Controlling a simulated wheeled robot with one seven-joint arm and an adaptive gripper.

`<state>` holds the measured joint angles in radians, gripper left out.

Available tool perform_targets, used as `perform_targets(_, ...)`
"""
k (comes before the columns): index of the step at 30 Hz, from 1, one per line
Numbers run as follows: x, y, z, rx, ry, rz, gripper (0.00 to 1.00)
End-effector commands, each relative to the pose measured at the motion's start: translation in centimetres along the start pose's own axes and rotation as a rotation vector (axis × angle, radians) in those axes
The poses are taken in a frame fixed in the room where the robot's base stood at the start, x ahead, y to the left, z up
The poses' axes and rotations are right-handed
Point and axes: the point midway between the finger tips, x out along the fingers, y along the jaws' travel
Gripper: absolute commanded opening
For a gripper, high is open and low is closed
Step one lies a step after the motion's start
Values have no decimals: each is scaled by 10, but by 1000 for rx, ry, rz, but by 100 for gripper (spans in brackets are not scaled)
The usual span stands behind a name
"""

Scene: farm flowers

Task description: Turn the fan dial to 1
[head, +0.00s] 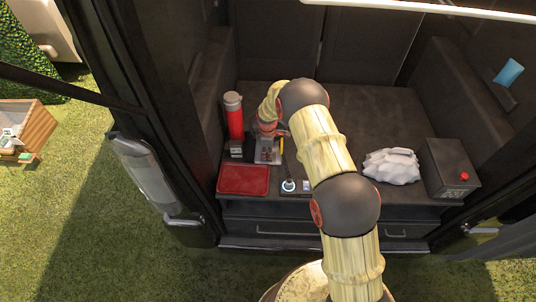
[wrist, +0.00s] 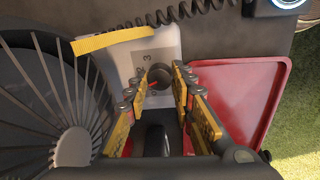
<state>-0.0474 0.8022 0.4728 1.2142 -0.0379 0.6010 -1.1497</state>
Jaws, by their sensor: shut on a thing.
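The fan dial (wrist: 160,74) is a dark round knob with a small red mark, on the pale grey base (wrist: 170,48) of the fan. Printed numbers, including 2 and 3, show beside it. The fan's dark wire grille (wrist: 65,100) fills the left of the wrist view. My gripper (wrist: 161,82) has its two yellow-padded fingers on either side of the dial and is shut on it. In the head view, my gripper (head: 268,128) is over the fan base (head: 270,157), and my arm partly hides the fan. The dial's exact setting cannot be read clearly.
A red tray (head: 243,180) lies near the front edge, beside the fan base. A red bottle (head: 235,122) stands behind it. A lit round button (head: 289,185), a pale lumpy object (head: 391,167) and a dark box with a red knob (head: 450,168) are to the right.

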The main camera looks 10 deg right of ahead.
Motion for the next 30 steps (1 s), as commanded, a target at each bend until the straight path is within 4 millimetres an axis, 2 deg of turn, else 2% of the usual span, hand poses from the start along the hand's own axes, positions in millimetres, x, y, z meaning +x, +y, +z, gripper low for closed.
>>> perform_targets(16, -1, 1, -1, 28, -1, 2, 0)
perform_targets(17, -1, 1, -1, 28, -1, 2, 25)
perform_targets(26, 0, 0, 0, 28, -1, 1, 42)
perform_targets(30, 0, 0, 0, 28, -1, 0, 43)
